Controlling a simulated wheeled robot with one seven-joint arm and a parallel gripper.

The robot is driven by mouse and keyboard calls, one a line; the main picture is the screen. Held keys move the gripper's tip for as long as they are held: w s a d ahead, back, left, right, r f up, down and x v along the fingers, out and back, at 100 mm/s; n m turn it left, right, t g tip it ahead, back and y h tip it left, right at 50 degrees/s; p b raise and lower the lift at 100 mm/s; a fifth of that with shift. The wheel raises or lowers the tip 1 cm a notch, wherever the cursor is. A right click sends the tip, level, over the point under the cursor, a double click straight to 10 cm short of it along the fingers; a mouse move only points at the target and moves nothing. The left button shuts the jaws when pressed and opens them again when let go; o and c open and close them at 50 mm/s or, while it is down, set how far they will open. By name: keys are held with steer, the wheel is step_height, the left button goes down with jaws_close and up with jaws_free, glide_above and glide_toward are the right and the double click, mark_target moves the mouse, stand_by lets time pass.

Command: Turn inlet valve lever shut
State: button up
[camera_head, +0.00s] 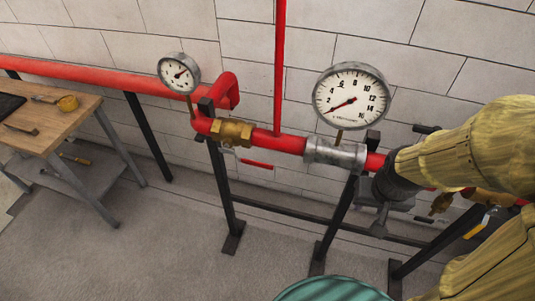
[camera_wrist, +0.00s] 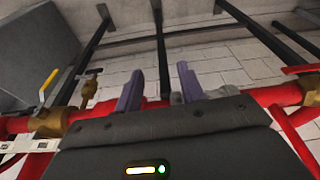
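Two lever valves show on the red pipe, and I cannot tell which is the inlet valve. One brass valve (camera_head: 231,132) has a red lever (camera_head: 257,164) hanging just below the pipe in the head view. In the wrist view, this red lever (camera_wrist: 300,69) is at the right edge. Another brass valve (camera_wrist: 48,122) has a yellow lever (camera_wrist: 48,86) at the left in the wrist view. In the head view, the yellow lever (camera_head: 477,229) is partly hidden behind my arm. My gripper (camera_wrist: 160,80) is open and empty, its fingers apart, between the two valves, touching neither lever.
Two pressure gauges, a small one (camera_head: 179,73) and a large one (camera_head: 350,97), stand above the pipe. Black support legs (camera_head: 222,188) hold it near the block wall. A wooden table (camera_head: 55,125) stands at left. A green rounded object (camera_head: 332,290) is at the bottom. Open floor lies between.

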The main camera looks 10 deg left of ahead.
steer(key=shift+s, duration=0.1)
steer(key=w+a+f+m+t+y+b, duration=0.1)
steer(key=w+a+f+m+t+b, duration=0.25)
steer(key=a, duration=0.45)
steer(key=w+a+f+m+t+b, duration=0.2)
steer(key=a+f+m+b, duration=0.1)
steer(key=a+f+b, duration=0.3)
steer(key=w+a+f+m+t+y+b, duration=0.1)
steer(key=w+a+f+m+t+b, duration=0.2)
steer(key=a, duration=0.6)
steer(key=s+a+r+m+t+h+b, duration=0.1)
steer(key=s+a+r+m+t, duration=0.1)
steer(key=s+a+m+t, duration=0.1)
steer(key=s+a+r+m+t+h+b, duration=0.1)
steer(key=s+a+r+m+t+h, duration=0.1)
steer(key=s+a+m+t, duration=0.2)
steer(key=s+m, duration=0.2)
steer(key=s, duration=0.2)
steer(key=shift+s+a+r+h, duration=0.2)
steer(key=shift+s+r+h, duration=0.05)
steer(key=shift+s+h, duration=0.05)
steer(key=shift+w+m, duration=0.1)
steer(key=shift+m, duration=0.15)
